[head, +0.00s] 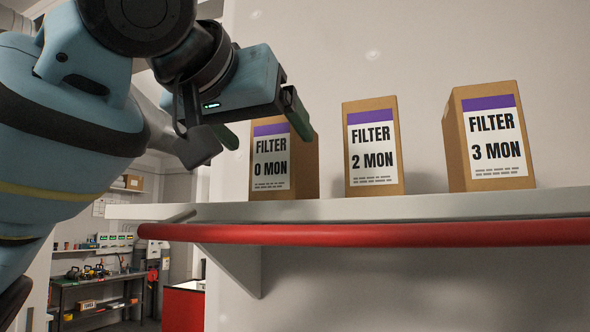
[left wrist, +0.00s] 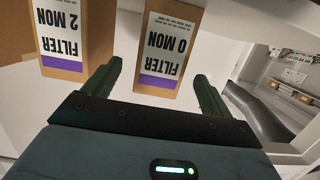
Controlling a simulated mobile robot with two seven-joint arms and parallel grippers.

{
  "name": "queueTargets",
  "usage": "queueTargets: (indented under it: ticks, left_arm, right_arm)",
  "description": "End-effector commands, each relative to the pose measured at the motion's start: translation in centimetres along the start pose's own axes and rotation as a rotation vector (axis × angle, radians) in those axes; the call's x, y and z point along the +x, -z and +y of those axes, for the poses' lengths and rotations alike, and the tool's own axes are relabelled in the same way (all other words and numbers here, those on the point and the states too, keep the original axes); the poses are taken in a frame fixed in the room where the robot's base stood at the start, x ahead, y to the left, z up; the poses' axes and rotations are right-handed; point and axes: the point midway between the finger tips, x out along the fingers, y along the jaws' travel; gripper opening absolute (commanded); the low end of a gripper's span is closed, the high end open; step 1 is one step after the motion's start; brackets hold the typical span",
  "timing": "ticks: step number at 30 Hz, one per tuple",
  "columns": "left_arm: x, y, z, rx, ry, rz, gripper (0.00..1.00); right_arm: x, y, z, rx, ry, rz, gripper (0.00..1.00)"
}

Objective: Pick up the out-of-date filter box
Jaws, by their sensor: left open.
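Three brown filter boxes stand upright on a wall shelf (head: 400,208) in the head view. The left one reads "FILTER 0 MON" (head: 303,165), the middle one "FILTER 2 MON" (head: 372,108), the right one "FILTER 3 MON" (head: 453,140). My left gripper (head: 262,122) is open and empty, in front of the 0 MON box and covering its upper part. The left wrist view is upside down: the 0 MON box (left wrist: 165,50) shows between and beyond the green fingers (left wrist: 155,88), with the 2 MON box (left wrist: 75,35) to its left. My right gripper is not in view.
A red rail (head: 370,233) runs along the shelf's front edge, with a bracket (head: 235,268) below. Gaps separate the boxes. A workbench (head: 95,285) with tools and a red cabinet (head: 183,308) stand far back at left.

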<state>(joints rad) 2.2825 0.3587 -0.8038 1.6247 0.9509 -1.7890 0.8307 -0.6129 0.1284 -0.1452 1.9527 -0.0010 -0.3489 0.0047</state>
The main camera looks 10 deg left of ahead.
Motion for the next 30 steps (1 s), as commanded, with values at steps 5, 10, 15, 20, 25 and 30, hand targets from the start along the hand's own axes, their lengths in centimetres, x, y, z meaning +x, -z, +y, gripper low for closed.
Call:
queueTargets:
  ticks: [5,10,15,20,25,30]
  left_arm:
    - [0.9,0.0,-0.1,-0.002,0.001,-0.001,0.85]
    - [2.5,0.0,-0.1,-0.001,0.001,-0.002,0.85]
    - [2.9,0.1,-0.1,-0.001,0.0,0.0,0.85]
    - [4.8,0.4,-0.1,-0.001,0.003,-0.002,0.85]
    - [7.0,0.5,-0.1,-0.002,0.002,-0.002,0.85]
    - [7.8,0.5,-0.1,-0.001,0.001,0.0,0.85]
  right_arm:
    - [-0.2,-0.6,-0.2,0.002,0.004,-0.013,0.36]
    - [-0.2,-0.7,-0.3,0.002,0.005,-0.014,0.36]
    - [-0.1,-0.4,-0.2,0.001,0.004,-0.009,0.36]
    - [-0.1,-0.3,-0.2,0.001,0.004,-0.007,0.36]
    - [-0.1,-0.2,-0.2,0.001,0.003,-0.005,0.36]
    - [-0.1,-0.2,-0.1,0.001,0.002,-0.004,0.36]
